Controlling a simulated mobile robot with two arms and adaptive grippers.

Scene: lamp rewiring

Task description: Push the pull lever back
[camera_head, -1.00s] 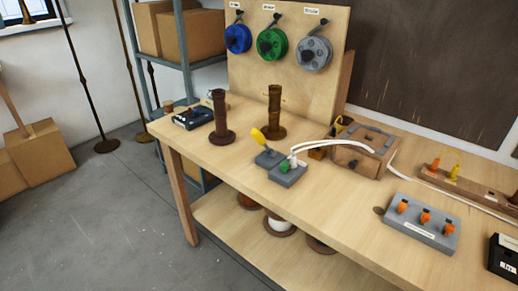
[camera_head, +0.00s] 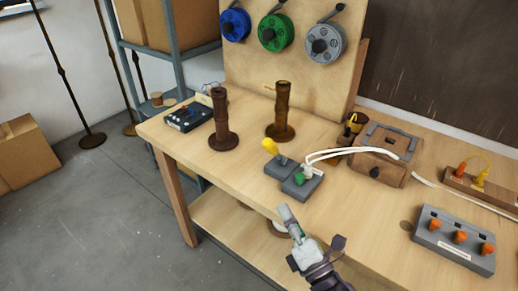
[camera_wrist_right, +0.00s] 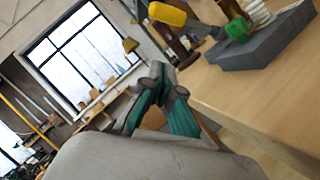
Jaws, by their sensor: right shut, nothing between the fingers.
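The pull lever is a yellow handle (camera_head: 270,147) on a grey base (camera_head: 284,172) near the table's front edge. The handle leans to the left in the head view. My left gripper is not in view.
A grey block with a green connector (camera_head: 300,179) and white cables stands right beside the lever. Two dark brown posts (camera_head: 221,120) stand behind it. A wooden box (camera_head: 380,165) and a grey panel with orange knobs (camera_head: 453,238) are to the right. The table's front left is clear.

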